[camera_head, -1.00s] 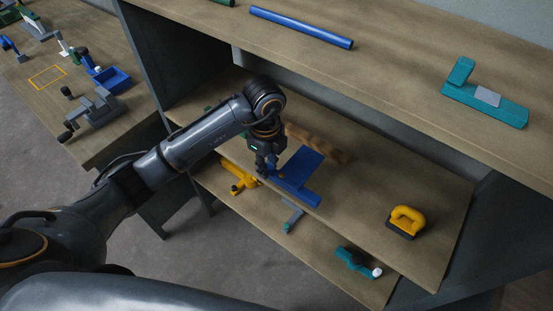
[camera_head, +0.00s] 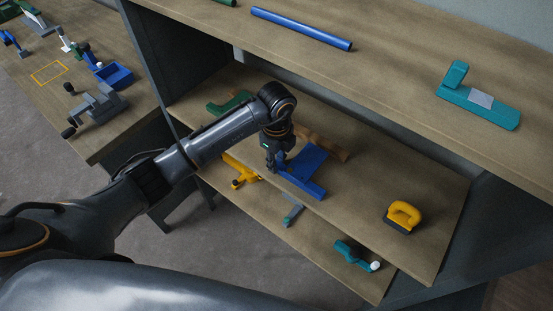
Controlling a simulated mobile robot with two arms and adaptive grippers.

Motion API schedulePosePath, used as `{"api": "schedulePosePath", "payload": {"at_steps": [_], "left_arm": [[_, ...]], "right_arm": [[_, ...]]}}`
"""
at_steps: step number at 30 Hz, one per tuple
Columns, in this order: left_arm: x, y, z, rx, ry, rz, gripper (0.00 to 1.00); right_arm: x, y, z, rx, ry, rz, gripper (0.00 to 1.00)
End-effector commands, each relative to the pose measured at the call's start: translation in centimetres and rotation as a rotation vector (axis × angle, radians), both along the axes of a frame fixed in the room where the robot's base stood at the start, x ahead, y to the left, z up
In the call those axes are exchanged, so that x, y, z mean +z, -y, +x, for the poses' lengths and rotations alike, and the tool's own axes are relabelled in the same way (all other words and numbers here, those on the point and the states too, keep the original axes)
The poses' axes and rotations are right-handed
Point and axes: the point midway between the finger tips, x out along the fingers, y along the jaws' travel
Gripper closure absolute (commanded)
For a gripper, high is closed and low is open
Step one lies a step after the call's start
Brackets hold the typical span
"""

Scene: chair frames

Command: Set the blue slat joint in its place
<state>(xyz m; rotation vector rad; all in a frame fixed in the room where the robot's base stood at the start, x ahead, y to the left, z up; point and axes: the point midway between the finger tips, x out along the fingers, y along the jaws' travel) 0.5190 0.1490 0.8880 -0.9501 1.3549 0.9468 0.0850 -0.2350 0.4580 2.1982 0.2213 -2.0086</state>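The blue slat joint (camera_head: 308,163) is a blue piece with a broad flat part and a narrower bar across its front. It is at the middle shelf, near the front edge. My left gripper (camera_head: 275,166) points down at the left end of this blue piece. Its fingers are small and dark here, so I cannot tell whether they grip the piece or only stand beside it. My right gripper is out of view.
A brown wooden piece (camera_head: 324,144) lies behind the blue one, and a green piece (camera_head: 230,102) farther left. A yellow-handled block (camera_head: 402,216) is at right. The upper shelf (camera_head: 400,72) overhangs the back. A yellow outline (camera_head: 49,73) marks the left bench.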

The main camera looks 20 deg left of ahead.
Motion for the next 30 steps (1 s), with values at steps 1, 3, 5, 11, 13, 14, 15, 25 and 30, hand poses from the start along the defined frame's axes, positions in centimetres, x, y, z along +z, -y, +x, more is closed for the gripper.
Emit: {"api": "schedulePosePath", "payload": {"at_steps": [1, 3, 5, 11, 13, 14, 15, 25, 30], "left_arm": [[0.0, 0.0, 0.0, 0.001, 0.000, 0.000, 0.67], [0.0, 0.0, 0.0, 0.001, -0.001, 0.000, 0.54], [0.0, 0.0, 0.0, 0.001, -0.001, 0.000, 0.54], [0.0, 0.0, 0.0, 0.001, -0.001, 0.000, 0.54], [0.3, 0.0, 0.0, 0.001, -0.001, 0.000, 0.54], [0.5, 0.0, 0.0, 0.001, 0.000, 0.000, 0.54], [0.7, 0.0, 0.1, 0.001, 0.001, 0.001, 0.54], [6.1, 0.0, 0.1, 0.000, 0.003, -0.001, 0.54], [7.6, 0.0, 0.0, 0.001, 0.000, 0.000, 0.54]], "right_arm": [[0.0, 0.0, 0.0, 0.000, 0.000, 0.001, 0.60], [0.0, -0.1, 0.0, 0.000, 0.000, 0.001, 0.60], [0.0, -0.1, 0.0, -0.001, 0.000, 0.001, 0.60], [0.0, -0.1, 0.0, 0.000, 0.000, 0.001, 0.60], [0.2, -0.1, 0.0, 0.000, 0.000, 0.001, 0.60], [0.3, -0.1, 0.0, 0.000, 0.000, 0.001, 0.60], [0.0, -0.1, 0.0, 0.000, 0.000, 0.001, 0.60], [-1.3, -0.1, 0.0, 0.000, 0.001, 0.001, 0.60], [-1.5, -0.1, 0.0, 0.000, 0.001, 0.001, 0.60]]}}
